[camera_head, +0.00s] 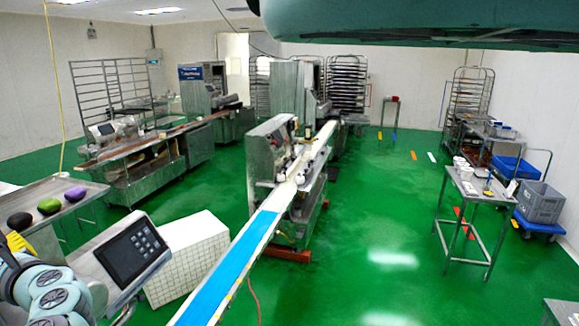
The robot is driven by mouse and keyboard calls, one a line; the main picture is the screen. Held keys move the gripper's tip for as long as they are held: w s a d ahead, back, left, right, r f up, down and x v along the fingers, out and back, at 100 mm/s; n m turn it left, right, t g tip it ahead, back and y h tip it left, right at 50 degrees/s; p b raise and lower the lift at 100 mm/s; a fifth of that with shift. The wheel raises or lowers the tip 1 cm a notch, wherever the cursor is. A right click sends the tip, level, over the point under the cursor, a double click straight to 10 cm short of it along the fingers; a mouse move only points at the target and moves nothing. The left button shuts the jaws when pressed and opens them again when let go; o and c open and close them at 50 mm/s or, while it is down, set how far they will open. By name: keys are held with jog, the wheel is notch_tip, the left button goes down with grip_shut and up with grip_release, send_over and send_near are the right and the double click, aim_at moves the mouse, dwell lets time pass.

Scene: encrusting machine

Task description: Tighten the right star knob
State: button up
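The steel encrusting machine (262,160) stands near the middle of the head view, on the green floor. A long conveyor with a blue belt (228,270) runs from it toward the bottom of the picture. Small dark and white fittings (299,178) sit along the machine's right side by the conveyor. They are too small to tell which is the right star knob, or whether it is tight or loose. My arm's teal and white links show at the lower left, well apart from the machine. My gripper is not in view.
A control screen (131,249) and a white tiled block (190,250) stand left of the conveyor. A side table (55,190) holds black, green and purple round items. A steel table (478,186) and a blue cart (540,225) stand right. Open green floor lies between.

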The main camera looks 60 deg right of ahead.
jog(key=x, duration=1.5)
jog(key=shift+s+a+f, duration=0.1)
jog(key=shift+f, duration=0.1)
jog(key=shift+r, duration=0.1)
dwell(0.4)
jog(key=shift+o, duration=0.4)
